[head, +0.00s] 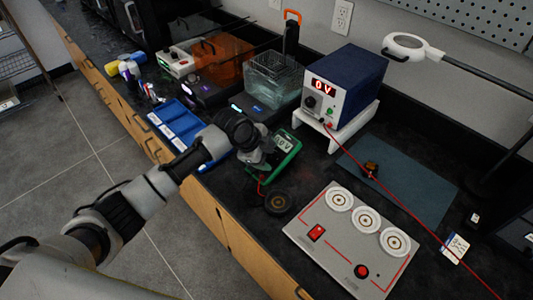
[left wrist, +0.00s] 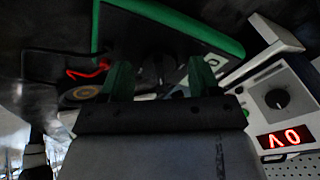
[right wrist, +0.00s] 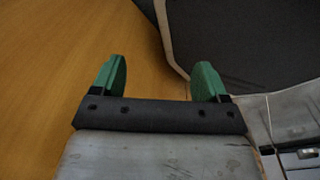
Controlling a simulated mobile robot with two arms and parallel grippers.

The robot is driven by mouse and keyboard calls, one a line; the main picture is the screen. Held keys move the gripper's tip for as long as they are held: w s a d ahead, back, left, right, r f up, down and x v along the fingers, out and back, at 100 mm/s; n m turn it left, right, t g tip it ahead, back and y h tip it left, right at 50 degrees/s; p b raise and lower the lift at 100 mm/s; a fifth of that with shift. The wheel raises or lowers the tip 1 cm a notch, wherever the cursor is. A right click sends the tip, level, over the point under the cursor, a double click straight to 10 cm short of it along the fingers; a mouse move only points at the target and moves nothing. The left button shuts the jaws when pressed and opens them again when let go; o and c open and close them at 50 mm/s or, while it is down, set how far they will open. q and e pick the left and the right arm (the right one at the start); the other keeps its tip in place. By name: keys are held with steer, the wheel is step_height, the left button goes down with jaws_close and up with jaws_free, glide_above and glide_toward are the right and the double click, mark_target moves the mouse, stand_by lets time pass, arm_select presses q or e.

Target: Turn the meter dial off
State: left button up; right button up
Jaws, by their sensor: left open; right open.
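The meter (head: 288,147) is a green-edged handheld unit with a lit display, on the black bench beside the white stand. Its green edge (left wrist: 190,22) crosses the top of the left wrist view. My left gripper (head: 266,158) is right at the meter and covers much of its face in the head view. In the left wrist view the left gripper (left wrist: 159,78) is open, its green fingers apart close to the meter's face. The dial is too dark and hidden to make out its setting. My right gripper (right wrist: 161,78) is open and empty in front of wooden panelling.
A blue power supply (head: 350,75) with a red display stands on a white stand (head: 345,130) behind the meter. A circuit board (head: 325,255) with round discs lies to the right. A black ring (head: 278,202) lies in front, blue trays (head: 172,120) to the left.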

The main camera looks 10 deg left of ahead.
arm_select(q)
steer(key=c, duration=0.9)
steer(key=shift+r+n+p, duration=0.15)
steer(key=shift+n+p, duration=0.45)
steer(key=shift+p, duration=0.25)
steer(key=n+t+p, duration=0.1)
steer(key=n+p, duration=0.5)
steer(key=shift+r, duration=0.1)
steer(key=n+p, duration=0.3)
steer(key=shift+t+y, duration=0.3)
steer(key=shift+n+p, duration=0.75)
steer(key=shift+n, duration=0.35)
steer(key=shift+f, duration=0.2)
steer(key=o, duration=0.9)
